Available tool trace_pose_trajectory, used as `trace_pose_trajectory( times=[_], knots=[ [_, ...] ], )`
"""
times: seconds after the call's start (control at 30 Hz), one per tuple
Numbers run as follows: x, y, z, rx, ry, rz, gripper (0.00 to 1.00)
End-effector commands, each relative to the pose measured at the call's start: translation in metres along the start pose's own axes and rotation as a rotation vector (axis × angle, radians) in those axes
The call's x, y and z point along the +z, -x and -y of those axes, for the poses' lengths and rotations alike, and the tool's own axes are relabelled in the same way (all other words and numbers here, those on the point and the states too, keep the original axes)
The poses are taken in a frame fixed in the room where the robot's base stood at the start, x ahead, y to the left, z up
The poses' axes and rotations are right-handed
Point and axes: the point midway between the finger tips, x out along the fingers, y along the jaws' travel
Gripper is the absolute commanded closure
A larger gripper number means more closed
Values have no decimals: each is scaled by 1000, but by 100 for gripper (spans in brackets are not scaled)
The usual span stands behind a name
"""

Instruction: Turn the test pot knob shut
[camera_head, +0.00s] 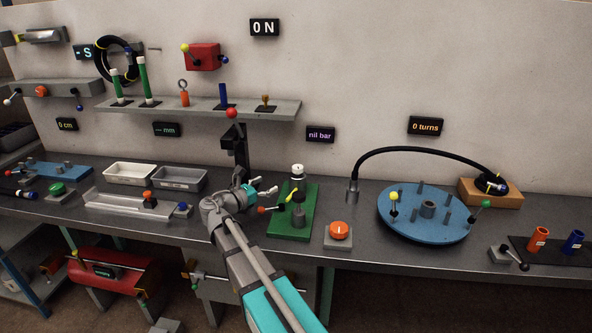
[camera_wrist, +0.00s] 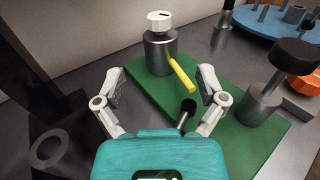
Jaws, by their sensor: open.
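The test pot (camera_head: 298,182) is a grey metal cylinder on a green base plate (camera_head: 312,203). In the wrist view the pot (camera_wrist: 160,54) stands upright beyond my fingers. A white knob (camera_wrist: 160,19) with a dark mark sits on its top; it also shows in the head view (camera_head: 298,169). A yellow lever (camera_wrist: 180,74) slants from the pot's side towards my right finger. My gripper (camera_wrist: 160,88) is open and empty, with its fingers apart and short of the pot. In the head view my gripper (camera_head: 262,191) is left of the plate.
A black-topped metal post (camera_wrist: 266,98) stands on the plate's right side. A dark stand with a red ball (camera_head: 232,113) rises behind my wrist. An orange button (camera_head: 339,231) and a blue turntable (camera_head: 410,222) lie to the right. The pressure display (camera_head: 320,134) reads "nil bar".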

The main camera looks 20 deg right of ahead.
Motion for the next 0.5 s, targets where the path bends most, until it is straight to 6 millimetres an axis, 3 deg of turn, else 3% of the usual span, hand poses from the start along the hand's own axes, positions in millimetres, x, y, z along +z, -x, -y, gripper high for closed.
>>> trace_pose_trajectory(
  times=[0.27,0.5],
  knots=[
    [0,-10,-1,2,0,0,10],
    [0,-37,-2,1,0,0,10]
  ],
)
